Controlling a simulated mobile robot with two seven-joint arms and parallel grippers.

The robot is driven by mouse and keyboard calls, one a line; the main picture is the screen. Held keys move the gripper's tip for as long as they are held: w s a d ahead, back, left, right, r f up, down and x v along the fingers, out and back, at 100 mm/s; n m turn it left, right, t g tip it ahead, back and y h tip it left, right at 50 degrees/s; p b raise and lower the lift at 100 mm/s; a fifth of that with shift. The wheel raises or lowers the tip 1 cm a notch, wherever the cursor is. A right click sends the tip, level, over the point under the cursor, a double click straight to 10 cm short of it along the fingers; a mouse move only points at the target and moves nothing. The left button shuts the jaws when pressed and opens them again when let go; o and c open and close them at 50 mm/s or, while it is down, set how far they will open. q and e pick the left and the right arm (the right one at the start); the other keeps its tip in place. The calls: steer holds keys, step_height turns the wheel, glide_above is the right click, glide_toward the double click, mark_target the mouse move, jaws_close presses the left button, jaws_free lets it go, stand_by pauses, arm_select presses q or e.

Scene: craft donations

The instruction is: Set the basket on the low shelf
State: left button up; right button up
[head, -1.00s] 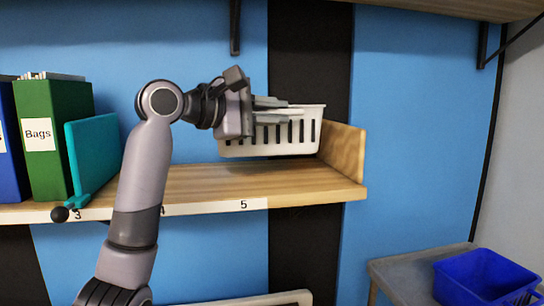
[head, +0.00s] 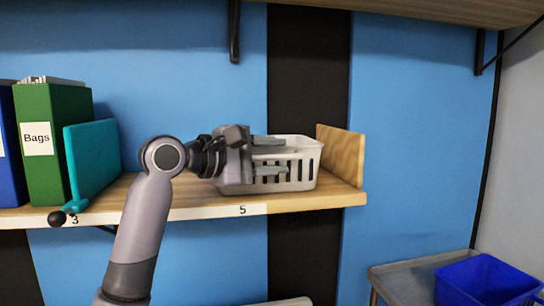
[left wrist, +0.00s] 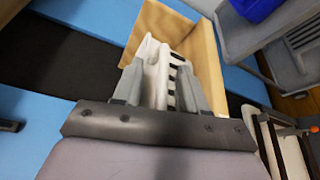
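The white slotted basket (head: 306,176) sits on the wooden low shelf (head: 338,198), just left of the shelf's upright end board. It looks level and appears to rest on the board. My left gripper (head: 270,157) is at the basket's near side, with one finger over the inside and the other in front of the near wall. The fingers are spread apart. In the left wrist view the basket wall (left wrist: 152,52) stands between the two fingers (left wrist: 160,84), with gaps beside it. My right gripper is not in view.
The wooden end board (head: 343,153) stands close right of the basket. A teal bookend (head: 92,160) and a green "Bags" binder (head: 55,165) are on the left. A blue bin (head: 485,280) sits on a grey cart (head: 395,279) at lower right. An upper shelf (head: 430,6) hangs above.

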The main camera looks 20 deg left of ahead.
arm_select(q)
steer(key=b+v, duration=0.1)
steer(key=v, duration=1.1)
stand_by(0.4)
steer(key=s+d+f+m+g+y, duration=0.1)
steer(key=d+f+m+g+y, duration=0.15)
steer(key=f, duration=1.25)
steer(key=s+d+f+m+g+y, duration=0.1)
steer(key=f+m+g+y, duration=0.2)
steer(key=f, duration=1.2)
steer(key=s+d+f+m+g+y, duration=0.1)
steer(key=s+f+m+g+y, duration=0.35)
steer(key=s+f+m, duration=1.15)
steer(key=d+f+n+t+h+p, duration=0.1)
steer(key=t+p, duration=0.1)
steer(key=d+f+n+t+h+p, duration=0.1)
steer(key=f+n+t+p, duration=0.1)
steer(key=p, duration=0.1)
steer(key=d+f+n+t+p, duration=0.1)
steer(key=t+p, duration=0.1)
steer(key=shift+s+d+f+n+h+p, duration=0.15)
steer(key=shift+f+n+h+p, duration=0.2)
steer(key=shift+h+p, duration=0.05)
